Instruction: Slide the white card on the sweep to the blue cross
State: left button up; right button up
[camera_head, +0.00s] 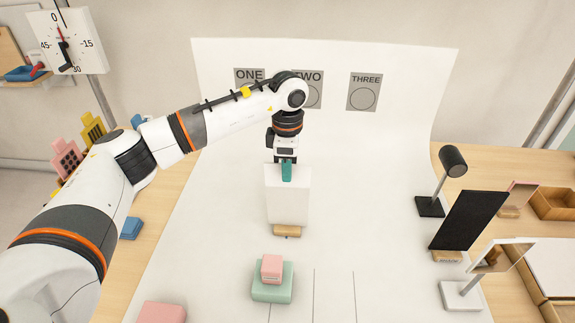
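The white card (288,205) stands upright in a small wooden base (290,230) on the white sweep (375,200), near its middle. My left gripper (286,171) points down at the card's top edge. One teal finger overlaps the near face of the card; the other finger is not visible, so I cannot tell whether it is shut on the card. A tiny blue mark (287,237) shows at the front of the base; it is too small to tell whether it is the blue cross. My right gripper is not in view.
A pink block (271,268) sits on a green block (273,284) in front of the card. At right stand a black lamp (453,162), a black card (468,222) and a mirror (502,258). Panels marked ONE, TWO and THREE (364,92) are behind. The sweep between card and lamp is clear.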

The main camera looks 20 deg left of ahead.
pick_arm(q)
notch_tip(320, 180, up, 12)
jog(key=b, duration=0.3)
dwell(0.4)
